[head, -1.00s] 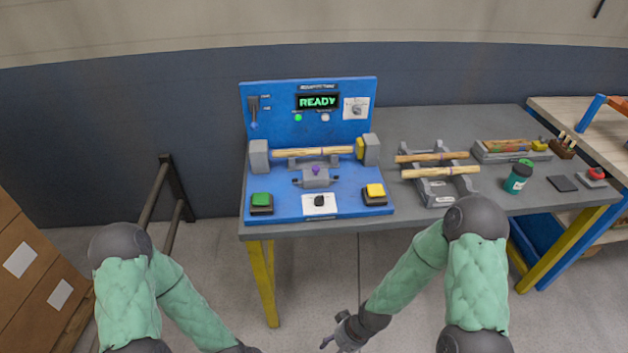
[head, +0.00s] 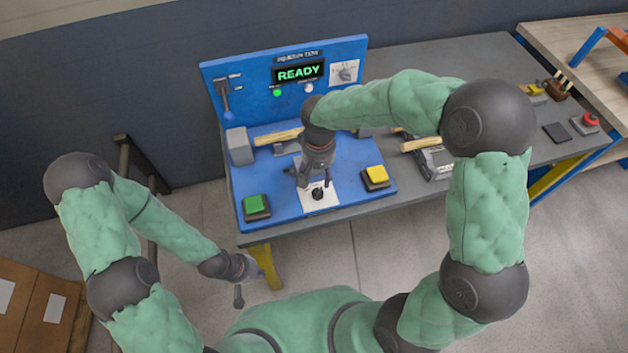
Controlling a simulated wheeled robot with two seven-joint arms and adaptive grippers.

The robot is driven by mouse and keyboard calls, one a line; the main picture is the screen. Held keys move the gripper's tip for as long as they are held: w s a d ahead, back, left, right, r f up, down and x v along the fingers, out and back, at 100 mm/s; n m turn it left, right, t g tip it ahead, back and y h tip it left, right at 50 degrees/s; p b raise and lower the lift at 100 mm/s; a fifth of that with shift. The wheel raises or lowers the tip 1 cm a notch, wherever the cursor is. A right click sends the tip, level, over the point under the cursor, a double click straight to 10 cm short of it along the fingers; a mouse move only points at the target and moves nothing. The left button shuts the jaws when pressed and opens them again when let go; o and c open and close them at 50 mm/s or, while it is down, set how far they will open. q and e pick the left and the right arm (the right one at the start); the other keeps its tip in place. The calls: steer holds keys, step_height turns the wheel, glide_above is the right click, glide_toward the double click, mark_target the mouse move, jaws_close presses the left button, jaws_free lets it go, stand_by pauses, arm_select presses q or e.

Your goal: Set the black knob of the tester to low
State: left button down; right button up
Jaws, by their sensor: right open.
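The blue tester (head: 380,196) stands on the grey bench, and its display (head: 297,73) reads READY. The black knob (head: 318,194) sits on a white plate (head: 329,203) at the front of the tester, between the green and yellow buttons. Its pointer is too small to read. My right gripper (head: 315,182) points down just above and behind the knob, with its jaws open; I cannot tell whether a finger touches it. My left gripper (head: 241,287) hangs low in front of the bench, away from the tester; its jaws are unclear.
The green button (head: 256,204) and yellow button (head: 376,174) flank the knob. A wooden rod (head: 277,137) lies behind my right gripper, partly hidden. A lever (head: 226,100) and grey dial (head: 345,73) are on the upright panel. The floor in front is clear.

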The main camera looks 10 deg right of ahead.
mark_target(318, 191)
step_height(318, 191, down, 10)
steer(key=shift+b, duration=1.1)
steer(key=c, duration=1.1)
